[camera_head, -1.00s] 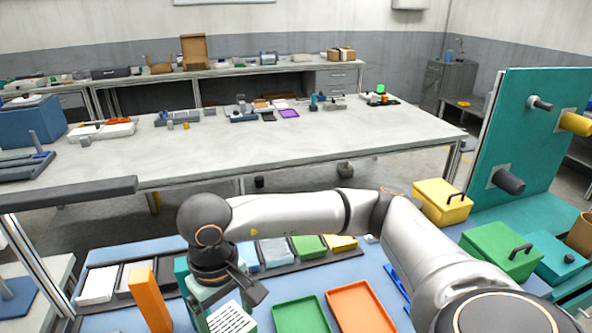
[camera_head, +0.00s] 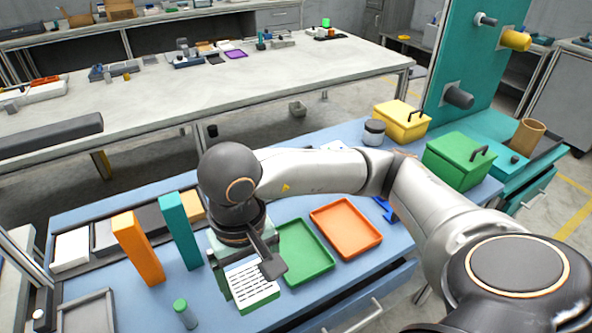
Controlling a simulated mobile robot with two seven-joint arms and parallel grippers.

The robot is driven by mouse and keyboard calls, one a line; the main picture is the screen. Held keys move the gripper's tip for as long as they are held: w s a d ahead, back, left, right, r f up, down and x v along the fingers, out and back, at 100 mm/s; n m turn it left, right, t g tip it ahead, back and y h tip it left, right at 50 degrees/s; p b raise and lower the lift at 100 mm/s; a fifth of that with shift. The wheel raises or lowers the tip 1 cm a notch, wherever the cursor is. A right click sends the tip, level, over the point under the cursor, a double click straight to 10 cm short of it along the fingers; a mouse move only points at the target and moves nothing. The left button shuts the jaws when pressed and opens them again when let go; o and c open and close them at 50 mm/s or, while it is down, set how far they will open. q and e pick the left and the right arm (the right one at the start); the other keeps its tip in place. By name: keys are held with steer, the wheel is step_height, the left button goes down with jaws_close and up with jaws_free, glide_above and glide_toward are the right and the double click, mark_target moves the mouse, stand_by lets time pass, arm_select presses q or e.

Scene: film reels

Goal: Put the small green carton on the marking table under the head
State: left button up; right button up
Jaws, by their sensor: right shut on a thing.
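My right gripper (camera_head: 262,258) is shut on a small green carton (camera_head: 252,287) with a white, lined face turned up. The carton is over the front of the blue-topped table (camera_head: 352,282), beside the left edge of a green tray (camera_head: 306,262). I cannot tell whether it touches the table or the tray. The wrist hides the upper part of the carton and much of the jaws. My left gripper is not in view. I cannot make out for certain which thing is the marking table or its head.
An orange block (camera_head: 138,250) and a teal block (camera_head: 180,232) stand upright left of the carton. A green-capped bottle (camera_head: 184,312) is near the front. An orange tray (camera_head: 346,229), a yellow box (camera_head: 402,122) and a green box (camera_head: 458,162) lie to the right.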

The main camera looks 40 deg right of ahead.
steer(key=w+d+f, duration=0.1)
steer(key=w+f, duration=0.2)
steer(key=w, duration=0.1)
steer(key=w+f+p, duration=0.1)
steer(key=w+f, duration=0.2)
steer(key=w, duration=0.2)
steer(key=w+d+f, duration=0.1)
steer(key=w+f, duration=0.2)
steer(key=w, duration=0.1)
steer(key=shift+w+d+f+p, duration=0.15)
steer(key=shift+d+f+p, duration=0.15)
steer(key=shift+f, duration=0.1)
step_height(320, 180, down, 3)
steer(key=shift+w+f+p, duration=0.1)
steer(key=shift+p, duration=0.35)
steer(key=shift+f, duration=0.2)
steer(key=o, duration=1)
steer(key=shift+b, duration=0.35)
steer(key=shift+c, duration=0.2)
steer(key=shift+o, duration=1)
